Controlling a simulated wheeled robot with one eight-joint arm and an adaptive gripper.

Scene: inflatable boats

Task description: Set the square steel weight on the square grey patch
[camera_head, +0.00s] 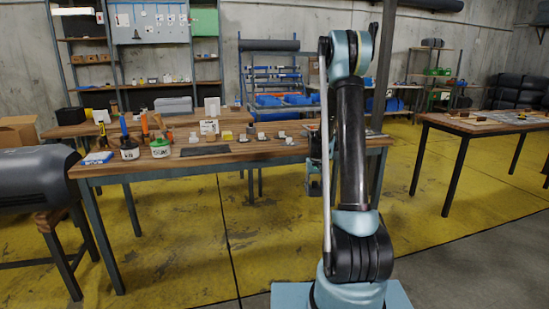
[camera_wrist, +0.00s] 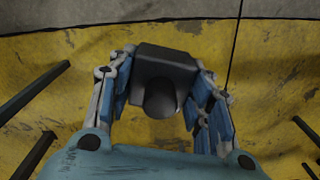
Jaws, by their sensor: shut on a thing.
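My gripper (camera_wrist: 165,88) is shut on the square steel weight (camera_wrist: 165,62), a dark grey block with a rounded knob, held between the blue finger pads. Yellow floor shows beneath it in the wrist view. In the head view my gripper (camera_head: 316,180) hangs by the front edge of the long wooden table, partly hidden by my arm; the weight cannot be made out there. A flat dark grey patch (camera_head: 205,151) lies on the table near its front edge, left of my gripper. It looks bare, and foreshortening hides its exact shape.
A grey inflatable tube (camera_head: 38,178) stands far left. Another table (camera_head: 470,126) stands right. Yellow floor before the long table is clear.

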